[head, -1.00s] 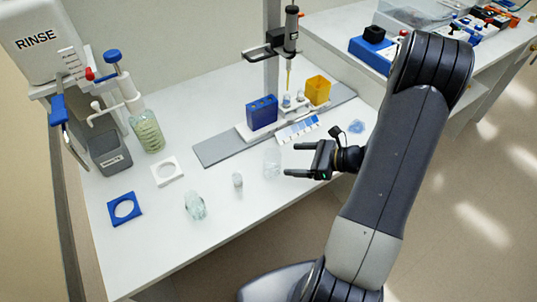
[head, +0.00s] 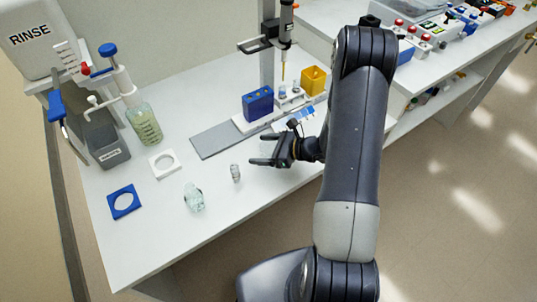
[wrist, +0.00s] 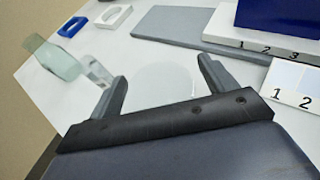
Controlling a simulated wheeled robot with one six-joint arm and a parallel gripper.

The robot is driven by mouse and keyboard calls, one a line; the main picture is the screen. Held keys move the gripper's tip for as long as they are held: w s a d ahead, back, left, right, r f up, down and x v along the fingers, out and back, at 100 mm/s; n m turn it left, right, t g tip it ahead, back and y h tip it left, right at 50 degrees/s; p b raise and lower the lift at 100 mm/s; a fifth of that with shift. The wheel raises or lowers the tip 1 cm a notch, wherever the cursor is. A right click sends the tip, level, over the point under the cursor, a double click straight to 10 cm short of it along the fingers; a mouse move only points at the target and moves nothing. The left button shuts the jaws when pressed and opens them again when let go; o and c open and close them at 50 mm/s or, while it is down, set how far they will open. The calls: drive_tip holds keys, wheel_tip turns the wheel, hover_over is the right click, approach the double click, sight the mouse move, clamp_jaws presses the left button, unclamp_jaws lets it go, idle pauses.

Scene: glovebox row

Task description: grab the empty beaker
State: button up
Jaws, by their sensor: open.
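The clear beaker (wrist: 165,82) shows faintly in the wrist view as a pale, see-through round shape on the white bench. It lies between the two fingers of my gripper (wrist: 162,70), with no clear contact on either finger. In the head view my open gripper (head: 258,150) reaches left, low over the bench, and I cannot make out the beaker there. A small clear vessel (head: 236,173) stands just left of the fingers; it also shows in the wrist view (wrist: 97,71). A greenish glass vessel (head: 194,198) is farther left. Whether the beaker is empty is hard to tell.
A white ring holder (head: 165,163), a blue ring holder (head: 124,201) and a green-tinted bottle (head: 145,124) are at left. The front bench is clear.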

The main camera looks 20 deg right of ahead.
drive_tip(key=c, duration=1)
drive_tip(key=shift+r, duration=0.15)
drive_tip(key=shift+c, duration=0.2)
